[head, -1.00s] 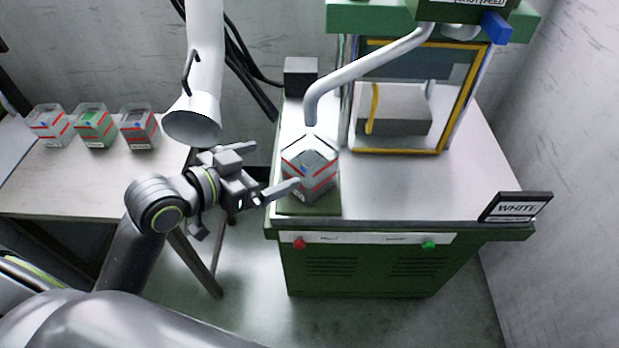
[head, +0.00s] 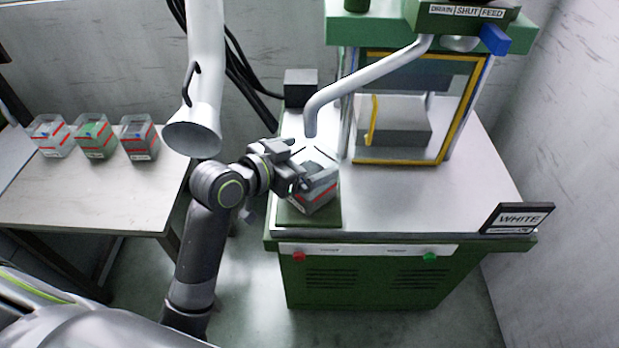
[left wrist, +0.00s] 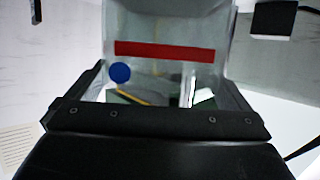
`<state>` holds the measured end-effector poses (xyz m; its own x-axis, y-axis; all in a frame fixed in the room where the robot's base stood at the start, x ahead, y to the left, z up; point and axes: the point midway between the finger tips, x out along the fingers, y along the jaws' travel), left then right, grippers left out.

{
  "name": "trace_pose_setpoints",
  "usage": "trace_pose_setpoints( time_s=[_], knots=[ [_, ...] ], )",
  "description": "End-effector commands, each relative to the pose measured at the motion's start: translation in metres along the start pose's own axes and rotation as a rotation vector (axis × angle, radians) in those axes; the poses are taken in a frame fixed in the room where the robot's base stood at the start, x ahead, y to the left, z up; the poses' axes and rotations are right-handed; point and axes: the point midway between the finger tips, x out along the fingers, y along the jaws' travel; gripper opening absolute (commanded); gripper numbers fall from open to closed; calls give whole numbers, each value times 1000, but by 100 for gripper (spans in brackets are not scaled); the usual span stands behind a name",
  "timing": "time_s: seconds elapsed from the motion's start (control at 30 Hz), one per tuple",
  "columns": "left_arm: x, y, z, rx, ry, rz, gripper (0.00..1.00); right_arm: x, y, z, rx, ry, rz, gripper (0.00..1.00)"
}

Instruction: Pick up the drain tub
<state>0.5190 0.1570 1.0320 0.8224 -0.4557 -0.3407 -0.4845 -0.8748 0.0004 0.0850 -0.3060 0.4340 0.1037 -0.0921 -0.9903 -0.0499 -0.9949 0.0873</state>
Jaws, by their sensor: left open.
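The drain tub (head: 318,190), a clear box with a red band, stands on the green pad (head: 296,219) at the machine's front left corner, below the grey pipe's mouth. In the left wrist view the tub (left wrist: 165,75) shows its red band and a blue dot, between the dark fingers. My left gripper (head: 303,170) is open at the tub's left side, partly hiding it, with a finger on either side of it. Whether either finger touches it I cannot tell. My right gripper is not in view.
The bent grey pipe (head: 365,75) hangs over the tub. A wide white funnel-ended duct (head: 203,90) hangs close to my left arm. Several similar tubs (head: 95,138) stand on the left table (head: 95,195). A WHITE sign (head: 518,218) stands at the machine's right edge.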

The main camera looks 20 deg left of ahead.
Motion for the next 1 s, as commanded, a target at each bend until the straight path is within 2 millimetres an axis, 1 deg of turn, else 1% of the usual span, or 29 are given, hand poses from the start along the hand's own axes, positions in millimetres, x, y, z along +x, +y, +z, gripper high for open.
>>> trace_pose_setpoints(
  time_s=[0.03,0.13,0.4,0.9,1.0],
  knots=[
    [6,0,1,-4,-2,1,100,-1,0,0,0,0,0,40],
    [14,0,2,-2,-3,0,100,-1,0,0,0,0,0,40],
    [16,0,2,1,-3,-1,100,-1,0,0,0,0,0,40],
    [15,0,2,0,-3,-1,35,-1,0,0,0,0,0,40],
    [15,0,1,1,0,-1,33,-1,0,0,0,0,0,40]
  ],
)
